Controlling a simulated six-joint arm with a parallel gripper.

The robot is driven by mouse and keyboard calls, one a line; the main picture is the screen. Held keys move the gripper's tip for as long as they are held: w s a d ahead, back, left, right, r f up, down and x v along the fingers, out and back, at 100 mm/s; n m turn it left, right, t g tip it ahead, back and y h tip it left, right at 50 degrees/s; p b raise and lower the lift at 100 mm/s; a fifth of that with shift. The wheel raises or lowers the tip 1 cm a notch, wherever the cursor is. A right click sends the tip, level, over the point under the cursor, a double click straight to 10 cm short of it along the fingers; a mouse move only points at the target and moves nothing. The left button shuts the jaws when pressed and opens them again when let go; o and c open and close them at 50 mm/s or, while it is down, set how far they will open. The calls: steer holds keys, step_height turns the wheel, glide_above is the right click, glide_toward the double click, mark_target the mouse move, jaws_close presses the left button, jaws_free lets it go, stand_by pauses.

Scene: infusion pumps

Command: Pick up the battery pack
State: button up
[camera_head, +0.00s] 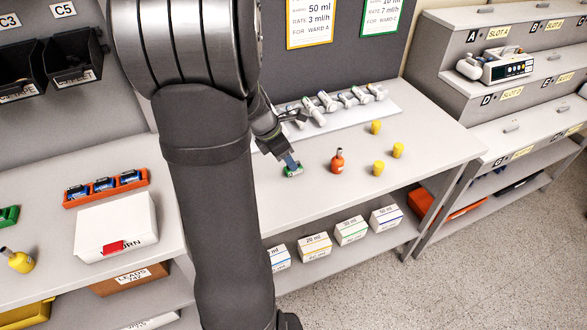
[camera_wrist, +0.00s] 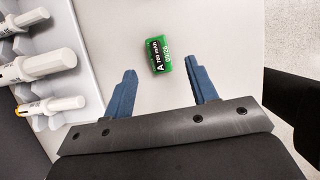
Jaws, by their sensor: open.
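The battery pack is a small green block with a white and black label. In the wrist view the battery pack (camera_wrist: 158,55) lies on the grey-white table, a little beyond the fingertips and between their lines. My gripper (camera_wrist: 166,80) is open, with two blue fingers apart and nothing between them. In the head view my gripper (camera_head: 290,160) points down just above the battery pack (camera_head: 293,170), whose top is partly covered by the fingers. I cannot tell the exact height gap.
White syringes (camera_head: 330,102) lie on a rack behind. An orange bottle (camera_head: 337,160) and yellow caps (camera_head: 378,168) stand to the right. A red tray (camera_head: 105,187) of blue batteries and a white box (camera_head: 116,228) sit at left. The table's front is clear.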

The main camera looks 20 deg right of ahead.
steer(key=x, duration=0.5)
steer(key=shift+w+d, duration=0.1)
steer(key=shift+d, duration=0.1)
steer(key=c, duration=1.1)
steer(key=shift+r, duration=0.1)
